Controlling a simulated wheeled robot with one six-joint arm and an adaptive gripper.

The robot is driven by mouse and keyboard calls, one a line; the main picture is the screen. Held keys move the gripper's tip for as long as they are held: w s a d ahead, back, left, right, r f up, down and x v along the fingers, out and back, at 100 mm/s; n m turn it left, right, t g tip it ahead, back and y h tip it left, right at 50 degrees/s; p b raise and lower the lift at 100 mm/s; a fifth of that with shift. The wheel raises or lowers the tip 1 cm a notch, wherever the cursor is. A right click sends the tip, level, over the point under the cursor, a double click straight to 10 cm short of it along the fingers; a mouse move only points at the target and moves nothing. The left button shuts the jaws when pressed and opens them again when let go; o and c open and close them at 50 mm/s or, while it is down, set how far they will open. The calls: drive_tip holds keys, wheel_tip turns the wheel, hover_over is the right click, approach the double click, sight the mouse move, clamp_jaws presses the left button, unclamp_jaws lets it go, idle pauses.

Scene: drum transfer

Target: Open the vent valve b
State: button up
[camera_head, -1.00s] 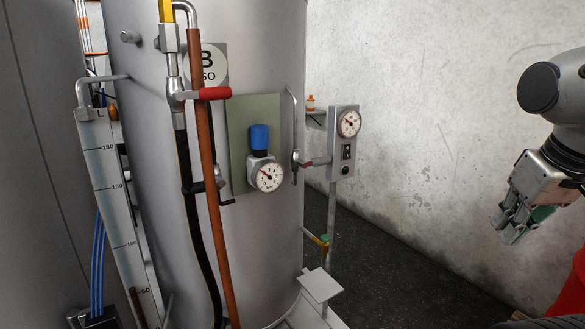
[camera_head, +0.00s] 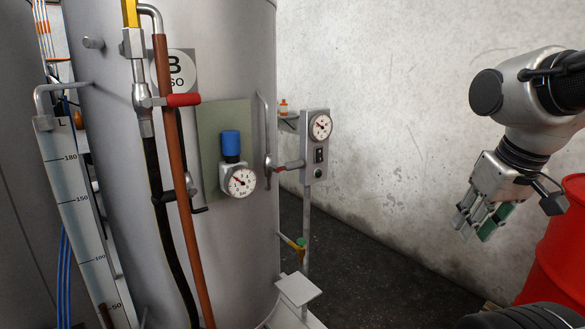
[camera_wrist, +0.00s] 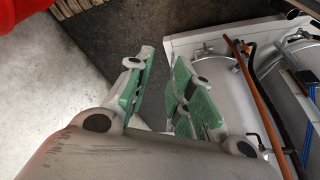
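The grey tank (camera_head: 235,70) carries a round label with a B in the head view. A red-handled valve (camera_head: 183,100) sits on the pipework at its upper left. A smaller red-tipped lever (camera_head: 281,169) is on a thin pipe at the tank's right side. No label shows which of these is vent valve b. My gripper (camera_head: 471,224) hangs in the air at the right, well away from the tank and both handles. In the wrist view the green-padded fingers (camera_wrist: 158,95) are apart, with nothing between them.
A blue-capped gauge (camera_head: 240,181) is on the tank front. A small gauge box (camera_head: 316,150) stands on a post at its right. A white step plate (camera_head: 298,289) juts out low. A red drum (camera_head: 562,250) is at right. Dark floor between is clear.

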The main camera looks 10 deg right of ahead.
drive_tip(key=o, duration=0.3)
drive_tip(key=w+f+g, duration=0.2)
drive_tip(key=f, duration=0.1)
drive_tip(key=shift+d, duration=0.15)
drive_tip(key=shift+o, duration=0.2)
drive_tip(key=m+t+y, duration=0.7)
drive_tip(key=m+y, duration=0.1)
drive_tip(key=y, duration=0.5)
approach(298, 165)
drive_tip(key=r+x, duration=0.1)
drive_tip(key=x, duration=0.3)
drive_tip(key=shift+w+f, duration=0.1)
drive_tip(key=shift+f, duration=0.4)
drive_tip(key=x, duration=0.7)
clamp_jaws()
